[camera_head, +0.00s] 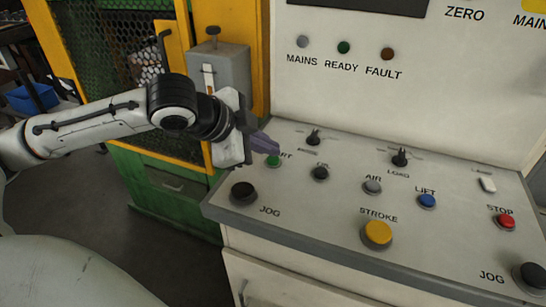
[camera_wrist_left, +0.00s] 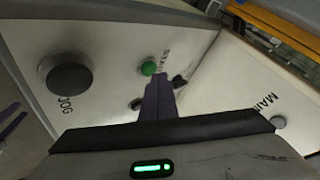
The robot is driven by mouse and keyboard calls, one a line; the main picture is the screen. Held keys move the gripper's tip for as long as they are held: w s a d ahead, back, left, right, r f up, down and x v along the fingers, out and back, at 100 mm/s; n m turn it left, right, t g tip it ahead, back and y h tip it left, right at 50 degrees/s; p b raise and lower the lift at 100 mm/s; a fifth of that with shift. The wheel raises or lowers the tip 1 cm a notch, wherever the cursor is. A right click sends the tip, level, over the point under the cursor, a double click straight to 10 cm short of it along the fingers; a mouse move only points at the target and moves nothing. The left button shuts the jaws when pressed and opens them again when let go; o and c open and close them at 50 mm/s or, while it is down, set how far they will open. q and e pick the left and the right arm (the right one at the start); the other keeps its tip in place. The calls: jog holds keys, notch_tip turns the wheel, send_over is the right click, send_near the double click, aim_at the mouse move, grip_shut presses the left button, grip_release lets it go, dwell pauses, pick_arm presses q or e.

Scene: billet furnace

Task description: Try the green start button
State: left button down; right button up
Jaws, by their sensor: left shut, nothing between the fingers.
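The green start button (camera_head: 273,160) is at the far left of the sloping control panel (camera_head: 330,212), with its label partly hidden by my left gripper. My left gripper (camera_head: 272,147) is shut and empty, its fingertips just above and beside the button in the head view. In the left wrist view the green button (camera_wrist_left: 148,68) shows just beyond and left of the shut fingertips (camera_wrist_left: 157,82). I cannot tell whether the fingertips touch it. My right gripper is not in view.
A black jog button (camera_head: 243,192) sits nearest the panel's left corner. A yellow stroke button (camera_head: 377,234), blue lift button (camera_head: 427,201) and red stop button (camera_head: 505,221) lie to the right. Selector knobs (camera_head: 313,136) stand behind. A grey box (camera_head: 221,68) stands at the yellow frame.

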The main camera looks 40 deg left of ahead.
aim_at(268, 161)
pick_arm(q)
jog(key=shift+f, duration=0.45)
dwell(0.6)
jog(key=shift+r+p, duration=0.85)
jog(key=shift+p, duration=0.2)
jog(key=shift+r, duration=0.1)
notch_tip(268, 161, up, 3)
jog(key=p, duration=0.3)
jog(key=shift+r+p, duration=0.6)
jog(key=shift+r, duration=0.35)
